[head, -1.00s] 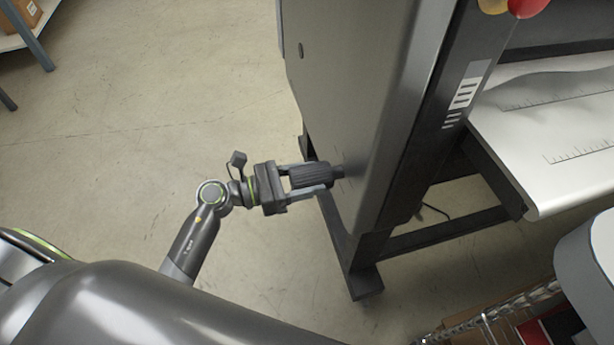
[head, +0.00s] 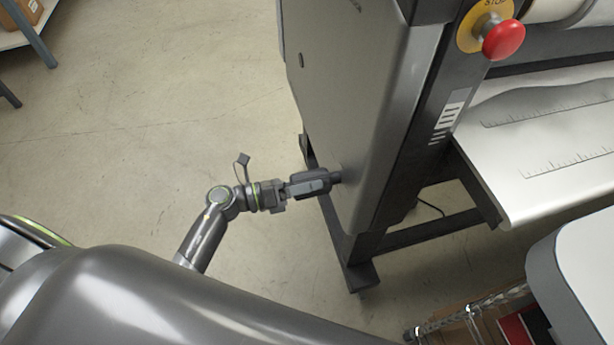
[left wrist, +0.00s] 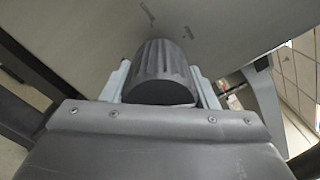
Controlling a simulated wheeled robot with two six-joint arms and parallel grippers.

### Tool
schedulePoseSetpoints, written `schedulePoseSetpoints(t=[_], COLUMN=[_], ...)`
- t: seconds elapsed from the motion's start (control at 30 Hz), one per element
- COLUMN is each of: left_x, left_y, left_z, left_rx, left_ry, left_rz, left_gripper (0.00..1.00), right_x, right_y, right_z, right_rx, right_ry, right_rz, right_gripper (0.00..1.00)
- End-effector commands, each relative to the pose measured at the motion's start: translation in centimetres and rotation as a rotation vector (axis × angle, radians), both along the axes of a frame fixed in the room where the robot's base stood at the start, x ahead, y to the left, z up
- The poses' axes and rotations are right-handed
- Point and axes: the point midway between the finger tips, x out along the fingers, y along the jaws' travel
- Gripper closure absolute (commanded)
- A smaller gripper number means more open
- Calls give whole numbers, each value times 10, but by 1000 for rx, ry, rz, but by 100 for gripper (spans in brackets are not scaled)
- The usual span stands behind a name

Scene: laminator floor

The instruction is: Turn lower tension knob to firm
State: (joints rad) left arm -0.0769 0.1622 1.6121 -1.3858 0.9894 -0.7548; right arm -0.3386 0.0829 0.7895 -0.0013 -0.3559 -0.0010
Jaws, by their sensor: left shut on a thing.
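The lower tension knob (head: 334,176) is a dark ribbed cylinder on the side panel of the laminator (head: 350,110). In the left wrist view the knob (left wrist: 160,73) sits between the two pale fingers, its ribs facing me. My left gripper (head: 308,185) is shut on the knob, with one finger on each side. In the head view the gripper is rolled so that the near finger hides much of the knob. Small dark marks (left wrist: 148,14) show on the panel beyond the knob; I cannot read them. My right gripper is not in view.
A red emergency stop button (head: 503,39) stands out at the laminator's upper front. A white ruled table (head: 540,150) extends to the right. The machine's dark leg frame (head: 350,262) stands below. A wire rack with boxes (head: 490,318) is at bottom right.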

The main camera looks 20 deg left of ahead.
Motion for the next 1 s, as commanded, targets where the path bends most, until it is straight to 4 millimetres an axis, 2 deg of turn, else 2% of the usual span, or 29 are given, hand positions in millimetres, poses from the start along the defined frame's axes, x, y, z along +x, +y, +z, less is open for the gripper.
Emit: schedulePoseSetpoints(t=[0.03, 0.5, 1.0], left_x=[0, 1, 1], left_y=[0, 0, 0], left_z=[5, 3, 1], left_rx=[-25, -213, -266], left_ry=[38, 315, 393], left_rz=[1, 1, 1], left_gripper=[69, 69, 69], right_x=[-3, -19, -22], right_y=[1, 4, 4], right_z=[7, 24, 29], right_rx=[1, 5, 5], right_ry=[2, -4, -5], right_rz=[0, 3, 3], right_gripper=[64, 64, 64])
